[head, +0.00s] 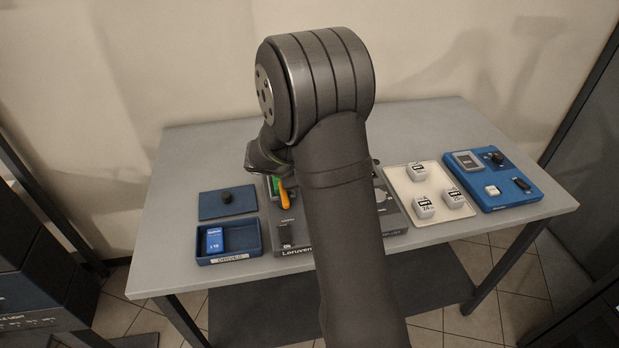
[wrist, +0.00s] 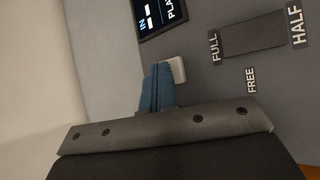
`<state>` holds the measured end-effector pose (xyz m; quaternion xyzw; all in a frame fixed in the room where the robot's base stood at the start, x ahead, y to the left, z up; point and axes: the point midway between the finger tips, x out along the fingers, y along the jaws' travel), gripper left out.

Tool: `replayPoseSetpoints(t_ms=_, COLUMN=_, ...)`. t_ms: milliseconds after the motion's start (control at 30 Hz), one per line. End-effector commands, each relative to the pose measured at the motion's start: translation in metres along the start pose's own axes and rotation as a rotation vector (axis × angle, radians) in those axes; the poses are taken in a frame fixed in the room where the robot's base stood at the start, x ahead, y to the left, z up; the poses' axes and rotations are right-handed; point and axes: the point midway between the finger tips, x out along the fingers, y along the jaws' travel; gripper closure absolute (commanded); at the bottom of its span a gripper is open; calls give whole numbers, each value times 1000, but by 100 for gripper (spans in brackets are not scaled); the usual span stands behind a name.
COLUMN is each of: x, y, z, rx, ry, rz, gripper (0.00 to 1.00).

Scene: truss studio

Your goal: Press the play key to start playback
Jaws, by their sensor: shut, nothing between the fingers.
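In the wrist view, my gripper (wrist: 158,84) is shut and empty, its blue fingers together. Its fingertips are at a small white key (wrist: 178,70) on a grey panel and hide part of it. I cannot tell whether they touch it. A dark display (wrist: 160,16) with cut-off lettering, "IN" and "PLA", lies just beyond the key. In the head view, the dark grey console (head: 295,262) stands mid-table, largely hidden behind my arm. My fingers are hidden there, and I cannot make out the key.
The panel has a dark slot (wrist: 252,33) marked FULL, FREE and HALF. An orange piece (head: 284,194) shows on the console. A blue open box (head: 215,259) and blue plate (head: 210,207) lie left. A pale tray (head: 400,187) with white cubes and a blue device (head: 510,198) lie right.

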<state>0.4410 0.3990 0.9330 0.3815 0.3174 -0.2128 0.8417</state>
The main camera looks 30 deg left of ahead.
Motion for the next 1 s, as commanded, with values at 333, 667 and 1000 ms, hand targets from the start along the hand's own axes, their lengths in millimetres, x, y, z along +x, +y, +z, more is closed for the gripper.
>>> replayPoseSetpoints(t_ms=333, x=-11, y=8, z=8, rx=0, ry=-1, rz=0, gripper=100)
replayPoseSetpoints(t_ms=667, x=-12, y=9, z=9, rx=1, ry=0, rz=0, gripper=100)
replayPoseSetpoints(t_ms=1000, x=-34, y=25, z=25, rx=4, ry=0, rz=2, gripper=100)
